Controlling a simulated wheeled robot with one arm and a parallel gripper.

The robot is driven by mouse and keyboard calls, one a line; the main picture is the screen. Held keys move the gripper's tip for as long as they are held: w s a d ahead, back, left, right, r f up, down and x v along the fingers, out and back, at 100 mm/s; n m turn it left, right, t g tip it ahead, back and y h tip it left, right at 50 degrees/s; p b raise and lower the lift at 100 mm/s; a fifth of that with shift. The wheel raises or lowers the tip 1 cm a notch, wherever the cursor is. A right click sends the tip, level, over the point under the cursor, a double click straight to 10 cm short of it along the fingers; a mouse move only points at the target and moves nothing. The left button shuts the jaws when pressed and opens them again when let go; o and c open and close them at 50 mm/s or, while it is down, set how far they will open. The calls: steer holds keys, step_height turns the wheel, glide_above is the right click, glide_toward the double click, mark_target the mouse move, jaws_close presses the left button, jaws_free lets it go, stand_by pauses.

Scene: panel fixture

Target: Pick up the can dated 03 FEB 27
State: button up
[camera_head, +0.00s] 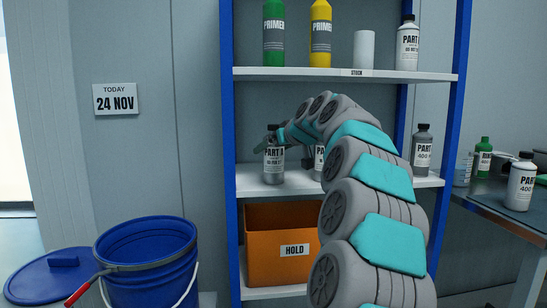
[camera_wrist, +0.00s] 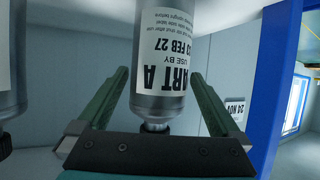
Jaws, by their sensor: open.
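A grey can (camera_head: 273,168) labelled PART A stands on the middle shelf at its left end. In the wrist view the same can (camera_wrist: 166,98) appears upside down, and its label reads USE BY 03 FEB 27, with the first digit near the curved edge. My gripper (camera_wrist: 160,75) is open, with one green finger on each side of the can. The can's narrow neck is near the palm. A gap shows beside the neck; I cannot tell whether the fingertips touch the can. In the head view my gripper (camera_head: 270,137) is small at the can's top.
A second labelled can (camera_head: 319,160) is partly hidden behind my arm, and a darker can (camera_head: 422,150) stands farther right. The upper shelf (camera_head: 300,73) is close above. Blue posts (camera_head: 228,150) flank the shelves. An orange HOLD bin (camera_head: 265,270) sits below; a blue bucket (camera_head: 150,265) stands left.

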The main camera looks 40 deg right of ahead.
mark_target(269, 151)
steer(key=x, duration=0.3)
steer(key=shift+d+f, duration=0.1)
steer(key=shift+f, duration=0.05)
jaws_close()
stand_by(0.6)
